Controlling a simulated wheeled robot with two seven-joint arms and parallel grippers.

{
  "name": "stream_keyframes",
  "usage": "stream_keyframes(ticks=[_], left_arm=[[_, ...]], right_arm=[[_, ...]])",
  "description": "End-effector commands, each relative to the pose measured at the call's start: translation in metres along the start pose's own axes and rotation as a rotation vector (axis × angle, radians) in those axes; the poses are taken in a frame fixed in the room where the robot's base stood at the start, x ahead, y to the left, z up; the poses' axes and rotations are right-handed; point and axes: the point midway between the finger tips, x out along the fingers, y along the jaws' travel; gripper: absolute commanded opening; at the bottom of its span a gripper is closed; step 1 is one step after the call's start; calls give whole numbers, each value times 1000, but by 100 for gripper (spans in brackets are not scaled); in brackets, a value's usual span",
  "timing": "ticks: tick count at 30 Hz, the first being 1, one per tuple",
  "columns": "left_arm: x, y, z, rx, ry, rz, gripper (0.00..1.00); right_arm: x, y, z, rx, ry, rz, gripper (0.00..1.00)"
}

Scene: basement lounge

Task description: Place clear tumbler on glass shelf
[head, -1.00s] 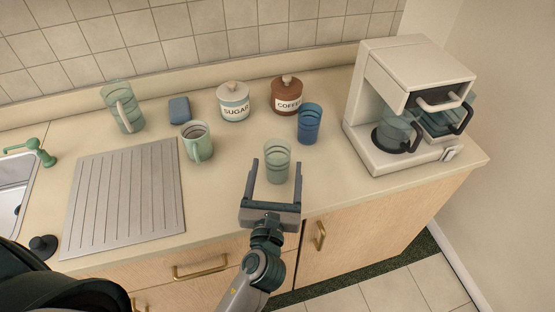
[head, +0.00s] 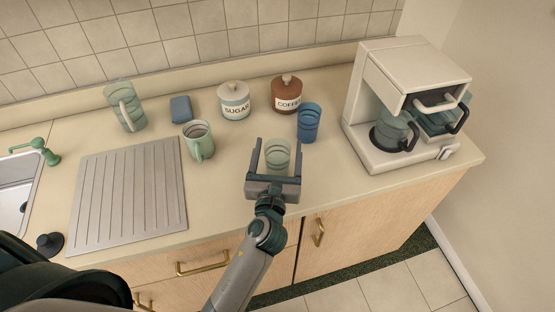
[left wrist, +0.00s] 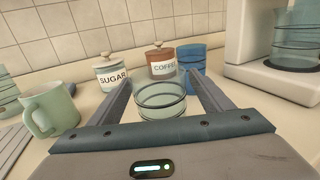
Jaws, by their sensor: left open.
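The clear tumbler (head: 277,156), with thin ring lines and a greenish tint, stands upright on the counter. My left gripper (head: 277,145) is open, with one finger on each side of the tumbler; whether either finger touches it I cannot tell. In the left wrist view the tumbler (left wrist: 161,100) sits between the fingers, its lower part hidden by the gripper body. No glass shelf shows in these views. My right gripper is not in view.
A blue tumbler (head: 309,122) stands just right of the fingers. The coffee maker (head: 372,160) is at right. The ribbed drainboard (head: 128,195) is empty.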

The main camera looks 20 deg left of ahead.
Motion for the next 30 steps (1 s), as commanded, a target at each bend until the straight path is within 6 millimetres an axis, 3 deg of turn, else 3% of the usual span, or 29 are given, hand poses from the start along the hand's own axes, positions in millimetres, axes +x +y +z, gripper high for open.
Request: stream_keyframes(ticks=[6, 21, 27, 30], left_arm=[[21, 0, 1, 1, 1, 0, 73], [22, 0, 0, 1, 1, 0, 73], [22, 0, 0, 1, 1, 0, 25], [22, 0, 0, 1, -1, -1, 20]], right_arm=[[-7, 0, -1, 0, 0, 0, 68], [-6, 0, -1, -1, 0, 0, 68], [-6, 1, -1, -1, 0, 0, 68], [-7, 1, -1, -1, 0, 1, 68]])
